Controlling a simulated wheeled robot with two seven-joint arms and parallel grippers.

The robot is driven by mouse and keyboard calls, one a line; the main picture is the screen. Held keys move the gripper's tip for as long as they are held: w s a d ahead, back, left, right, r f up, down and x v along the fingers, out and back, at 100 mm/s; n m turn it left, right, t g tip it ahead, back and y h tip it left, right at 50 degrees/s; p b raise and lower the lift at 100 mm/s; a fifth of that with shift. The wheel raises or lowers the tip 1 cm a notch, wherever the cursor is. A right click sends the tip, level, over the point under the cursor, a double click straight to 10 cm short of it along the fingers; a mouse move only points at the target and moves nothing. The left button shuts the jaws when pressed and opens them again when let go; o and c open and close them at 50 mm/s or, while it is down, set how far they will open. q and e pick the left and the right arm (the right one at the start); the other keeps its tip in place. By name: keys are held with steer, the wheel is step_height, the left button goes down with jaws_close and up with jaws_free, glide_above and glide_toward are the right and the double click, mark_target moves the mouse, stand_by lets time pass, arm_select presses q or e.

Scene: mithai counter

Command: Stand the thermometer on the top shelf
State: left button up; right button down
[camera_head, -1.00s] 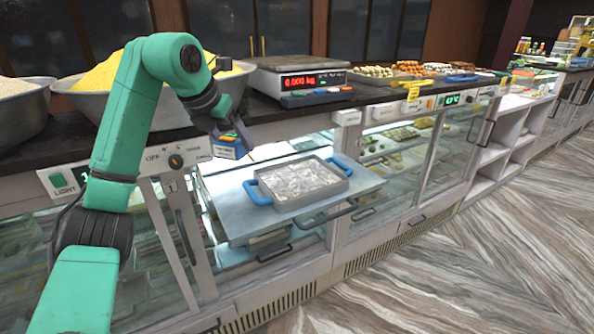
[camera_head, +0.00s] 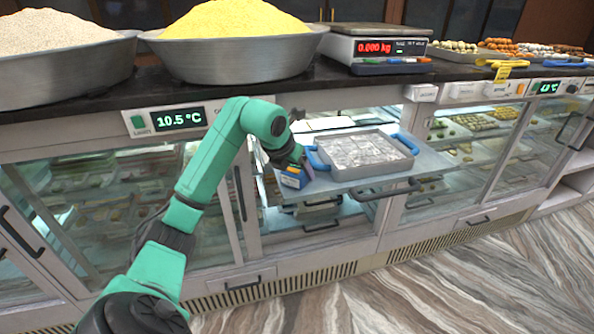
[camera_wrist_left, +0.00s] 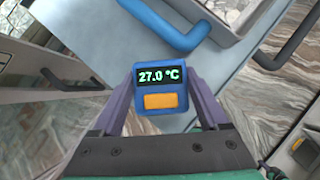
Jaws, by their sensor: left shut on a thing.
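The thermometer is a small blue block (camera_head: 292,180) with a display and an orange patch. In the left wrist view the thermometer (camera_wrist_left: 162,101) reads 27.0 °C and faces the camera. My left gripper (camera_head: 301,170) is shut on it, with purple fingers at its two sides in the left wrist view (camera_wrist_left: 162,88). The pulled-out upper shelf (camera_head: 432,161) sticks out of the open counter case. The thermometer is at the shelf's left end in the head view; I cannot tell whether it touches the shelf.
A metal tray (camera_head: 375,172) with blue handles fills much of the shelf. A lower shelf (camera_head: 290,222) lies beneath. The countertop (camera_head: 300,85) above carries large bowls (camera_head: 232,58), a scale (camera_head: 374,48) and sweets trays. Glass cases flank the opening.

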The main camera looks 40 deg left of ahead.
arm_select(q)
steer(key=o, duration=1.3)
steer(key=shift+o, duration=0.2)
steer(key=v, duration=1.2)
steer(key=shift+b, duration=0.35)
